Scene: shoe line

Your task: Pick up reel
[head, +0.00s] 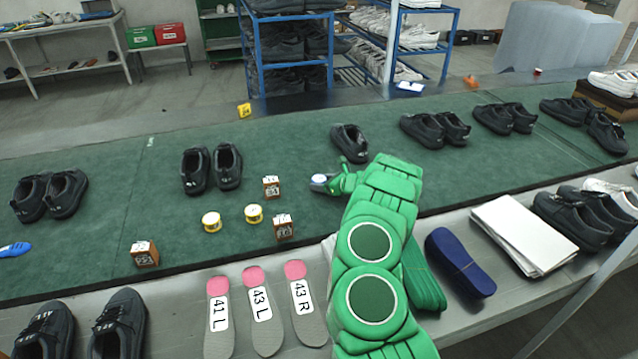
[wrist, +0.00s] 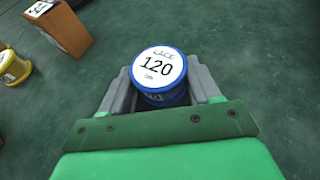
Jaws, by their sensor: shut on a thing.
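A blue reel (wrist: 160,72) with a white round label reading "LACE 120" sits upright between the two grey fingers of my gripper (wrist: 162,92) in the wrist view. The fingers are shut on its sides. In the head view the reel (head: 319,178) shows small at the tip of my green arm, over the green mat, and my gripper (head: 328,183) is partly hidden. I cannot tell whether the reel touches the mat. Two yellow reels (head: 211,221) (head: 254,214) stand to the left; part of one yellow reel (wrist: 14,66) shows in the wrist view.
Small wooden blocks (head: 271,187) (head: 284,227) (head: 145,253) stand left of my gripper. A single black shoe (head: 350,142) lies just behind it. Pairs of black shoes (head: 212,168) line the green mat (head: 110,190). Insoles (head: 262,310) and white sheets (head: 523,236) lie along the front ledge.

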